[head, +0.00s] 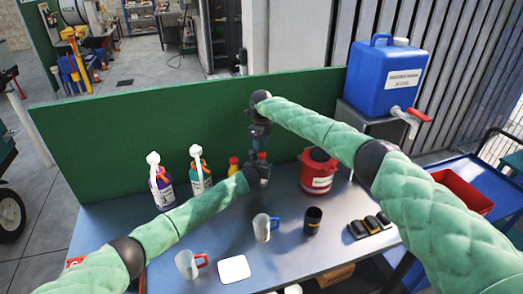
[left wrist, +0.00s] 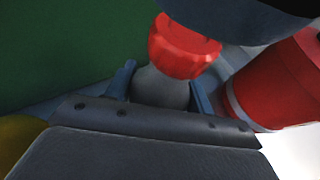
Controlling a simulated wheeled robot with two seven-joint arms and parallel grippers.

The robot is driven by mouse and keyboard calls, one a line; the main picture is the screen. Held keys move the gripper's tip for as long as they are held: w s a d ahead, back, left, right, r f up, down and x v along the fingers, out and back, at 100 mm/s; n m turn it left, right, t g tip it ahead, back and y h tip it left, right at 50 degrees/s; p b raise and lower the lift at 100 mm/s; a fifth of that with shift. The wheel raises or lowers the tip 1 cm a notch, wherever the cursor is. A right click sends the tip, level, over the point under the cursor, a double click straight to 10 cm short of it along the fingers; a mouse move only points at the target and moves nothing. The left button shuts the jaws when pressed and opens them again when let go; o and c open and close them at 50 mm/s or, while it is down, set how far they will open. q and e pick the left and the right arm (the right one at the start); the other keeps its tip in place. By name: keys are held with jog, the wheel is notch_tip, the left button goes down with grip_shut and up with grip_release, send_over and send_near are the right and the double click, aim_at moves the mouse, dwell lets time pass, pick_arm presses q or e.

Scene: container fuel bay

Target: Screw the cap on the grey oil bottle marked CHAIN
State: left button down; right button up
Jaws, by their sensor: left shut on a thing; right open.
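My left gripper (head: 262,172) is shut on the grey bottle (left wrist: 160,88), which stands near the green panel. In the left wrist view its two fingers (left wrist: 160,92) lie on either side of the bottle. A red cap (left wrist: 185,47) sits at the top of the bottle; I cannot tell how tight it is. The cap also shows small in the head view (head: 262,155). My right gripper (head: 260,142) is open, pointing down just above the cap. The CHAIN marking is not visible, and the bottle is mostly hidden in the head view.
A red container (head: 318,172) stands close right of the bottle. A yellow bottle (head: 233,166) and two pump bottles (head: 161,188) (head: 200,178) stand left. Mugs (head: 263,229) (head: 188,264), a dark cup (head: 312,222) and a white square (head: 233,269) lie in front. The green panel (head: 150,130) bounds the back.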

aim_at(262, 154)
pick_arm(q)
jog(key=shift+f, duration=0.3)
pick_arm(e)
jog(key=shift+r, duration=0.15)
jog(key=shift+c, duration=1.3)
notch_tip(262, 154, up, 4)
jog(key=shift+d+f+n, duration=0.1)
jog(key=shift+f+n, duration=0.15)
jog(key=shift+n, duration=0.15)
jog(key=shift+f, duration=0.1)
jog(key=shift+f, duration=3.95)
jog(key=shift+c, duration=0.4)
jog(key=c, duration=0.8)
pick_arm(q)
jog(key=shift+a, duration=0.1)
pick_arm(e)
jog(key=shift+o, duration=0.2)
